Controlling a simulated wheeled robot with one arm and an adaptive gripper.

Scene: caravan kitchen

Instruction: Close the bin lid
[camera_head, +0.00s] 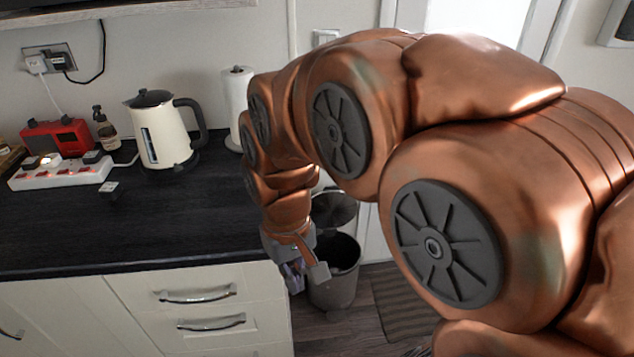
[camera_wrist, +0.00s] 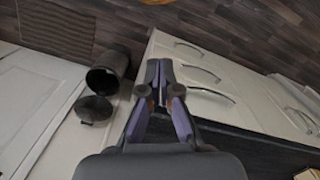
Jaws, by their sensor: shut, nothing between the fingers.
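The bin (camera_head: 335,287) is a dark grey round bin on the floor past the right end of the counter. Its lid (camera_head: 335,207) stands open, tilted up at the back of the rim, and the dark opening shows. My gripper (camera_head: 297,277) is shut and empty, to the left of the bin in the head view, near the cabinet corner. My arm hides part of the lid. In the wrist view the bin (camera_wrist: 109,72) and its open lid (camera_wrist: 93,109) lie left of my gripper (camera_wrist: 159,68), with a visible gap between them.
The dark countertop (camera_head: 150,225) with white drawers (camera_head: 200,295) below stands close left of my gripper. A kettle (camera_head: 160,135), paper towel roll (camera_head: 237,100) and power strip (camera_head: 60,173) are on it. A white door is behind the bin; a mat (camera_head: 405,303) lies right.

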